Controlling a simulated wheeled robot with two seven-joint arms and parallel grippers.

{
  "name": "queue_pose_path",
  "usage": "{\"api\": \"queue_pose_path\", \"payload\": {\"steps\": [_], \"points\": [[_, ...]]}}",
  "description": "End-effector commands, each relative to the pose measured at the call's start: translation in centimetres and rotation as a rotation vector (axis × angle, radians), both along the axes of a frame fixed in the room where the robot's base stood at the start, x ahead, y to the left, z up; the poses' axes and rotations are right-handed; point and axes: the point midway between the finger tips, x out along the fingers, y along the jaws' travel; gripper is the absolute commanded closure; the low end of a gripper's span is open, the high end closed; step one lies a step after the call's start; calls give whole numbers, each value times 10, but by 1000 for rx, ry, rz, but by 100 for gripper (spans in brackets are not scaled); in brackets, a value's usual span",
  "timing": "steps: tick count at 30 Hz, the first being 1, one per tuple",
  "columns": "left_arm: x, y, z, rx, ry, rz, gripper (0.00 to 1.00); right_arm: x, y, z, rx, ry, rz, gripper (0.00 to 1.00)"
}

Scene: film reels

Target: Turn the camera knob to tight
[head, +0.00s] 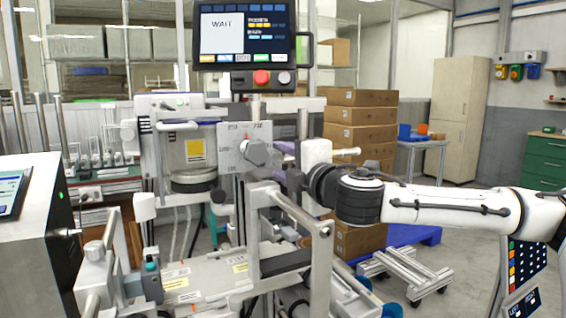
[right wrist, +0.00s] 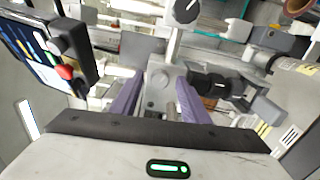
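The grey knob (head: 257,152) sits on a pale upright dial plate (head: 230,150) with small markings and a red mark near its top. The markings are too small to read. My right gripper (head: 281,162) is just right of the knob, its purple fingers pointing toward it. In the right wrist view, the two purple fingers (right wrist: 157,103) are spread apart, with a round grey knob (right wrist: 158,82) showing between them. No finger is clearly seen touching it, and nothing is held. My left gripper is not in view.
A screen reading WAIT (head: 243,32), with a red button (head: 261,77), hangs above. Metal rails (head: 290,212) and the machine's frame stand close below my right gripper. Stacked cardboard boxes (head: 360,115) stand behind. Open floor (head: 470,255) lies at the right.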

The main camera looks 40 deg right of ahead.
Motion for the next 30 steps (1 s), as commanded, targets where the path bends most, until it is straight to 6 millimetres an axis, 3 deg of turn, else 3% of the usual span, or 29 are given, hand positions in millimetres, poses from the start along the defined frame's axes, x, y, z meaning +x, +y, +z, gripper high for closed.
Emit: {"api": "queue_pose_path", "payload": {"steps": [10,20,30], "points": [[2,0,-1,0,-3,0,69,-4,0,0,3,-4,-3,58],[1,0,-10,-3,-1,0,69,-29,9,0,9,-7,1,58],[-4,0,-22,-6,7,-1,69,-83,27,-1,3,-3,3,58]]}}
